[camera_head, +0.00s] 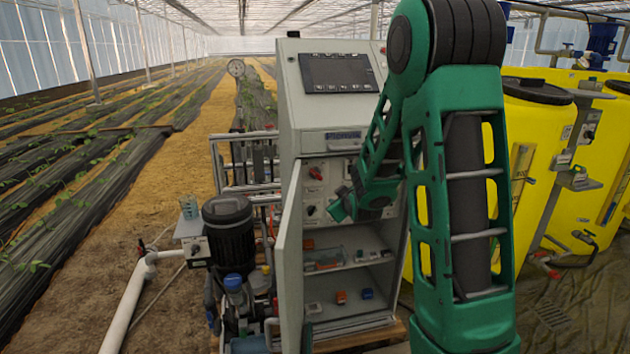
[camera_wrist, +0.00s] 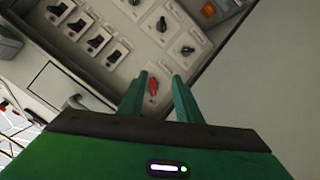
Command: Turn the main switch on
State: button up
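A small red-handled switch (camera_wrist: 153,86) sits on the light grey panel in the wrist view. It shows between the tips of my gripper (camera_wrist: 160,80), closer to the left finger. The fingers are apart, with a gap visible to the right of the handle. I cannot tell whether they reach around it or hover in front of it. The panel's labels are too small to read. In the head view my gripper (camera_head: 340,207) is at the switch panel inside the grey cabinet (camera_head: 289,110), and my arm hides part of that panel.
Black rotary knobs (camera_wrist: 187,50), an orange round knob (camera_wrist: 208,10) and several black switches (camera_wrist: 96,42) crowd the panel. The cabinet door (camera_head: 289,270) stands open at the left. Shelves with small parts (camera_head: 341,296) lie below. Yellow tanks (camera_head: 533,150) stand at the right.

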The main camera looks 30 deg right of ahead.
aim_at(316, 176)
jog(key=w+n+t, duration=0.1)
jog(key=w, duration=0.4)
jog(key=w+d+t, duration=0.1)
jog(key=w+t, duration=0.1)
jog(key=w, duration=0.4)
jog(key=w+n+t, duration=0.1)
jog(key=w+t, duration=0.1)
jog(key=w, duration=0.4)
jog(key=shift+d+n, duration=0.25)
jog(key=shift+n, duration=0.05)
jog(key=shift+c, duration=0.3)
grip_shut()
